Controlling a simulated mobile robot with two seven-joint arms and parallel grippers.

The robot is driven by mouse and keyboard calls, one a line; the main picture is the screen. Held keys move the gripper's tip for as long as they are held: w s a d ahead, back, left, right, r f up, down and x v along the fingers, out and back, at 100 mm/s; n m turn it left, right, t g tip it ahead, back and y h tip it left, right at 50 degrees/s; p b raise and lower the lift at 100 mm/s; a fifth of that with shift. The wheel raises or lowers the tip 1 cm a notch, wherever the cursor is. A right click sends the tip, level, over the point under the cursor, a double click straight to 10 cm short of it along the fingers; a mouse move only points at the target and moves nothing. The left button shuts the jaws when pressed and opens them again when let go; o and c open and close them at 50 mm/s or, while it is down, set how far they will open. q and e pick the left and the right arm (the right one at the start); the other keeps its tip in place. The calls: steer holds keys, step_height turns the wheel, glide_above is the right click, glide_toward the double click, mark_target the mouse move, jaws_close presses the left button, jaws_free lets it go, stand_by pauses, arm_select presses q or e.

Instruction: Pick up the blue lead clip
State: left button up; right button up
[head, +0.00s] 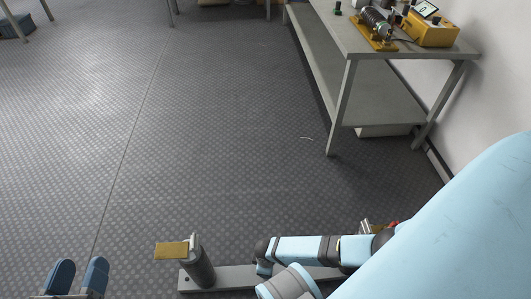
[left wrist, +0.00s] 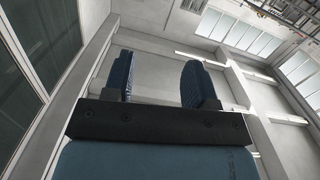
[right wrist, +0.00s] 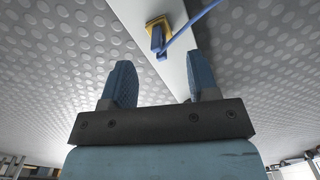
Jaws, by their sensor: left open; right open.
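The blue lead clip (right wrist: 157,39) shows in the right wrist view beyond my fingertips, with a yellow piece around its far end and a blue cable (right wrist: 190,26) running off to the upper right. It lies over or on a pale grey bar. My right gripper (right wrist: 164,82) is open and empty, apart from the clip, which shows beyond the gap between the fingers. In the head view the clip does not show; my right arm covers that area. My left gripper (head: 79,274) is open and empty at the lower left; its fingers also show in the left wrist view (left wrist: 158,80).
A grey bar (head: 235,279) with a dark post (head: 201,268) and brass plate (head: 171,250) stands low in front. A grey workbench (head: 345,42) at the upper right bears a yellow meter (head: 430,33) and a cylindrical device (head: 375,20). The floor between is mostly clear.

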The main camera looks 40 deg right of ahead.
step_height(320, 180, down, 6)
steer(key=b, duration=0.4)
steer(key=shift+w+r, duration=0.1)
steer(key=shift+r, duration=0.05)
arm_select(q)
steer(key=w+m, duration=0.1)
steer(key=w+a+m+t, duration=0.1)
steer(key=m, duration=0.1)
steer(key=shift+a+r+t+h, duration=0.2)
steer(key=shift+r+t+h, duration=0.1)
steer(key=shift+r+h, duration=0.1)
arm_select(e)
steer(key=shift+c, duration=0.2)
jaws_close()
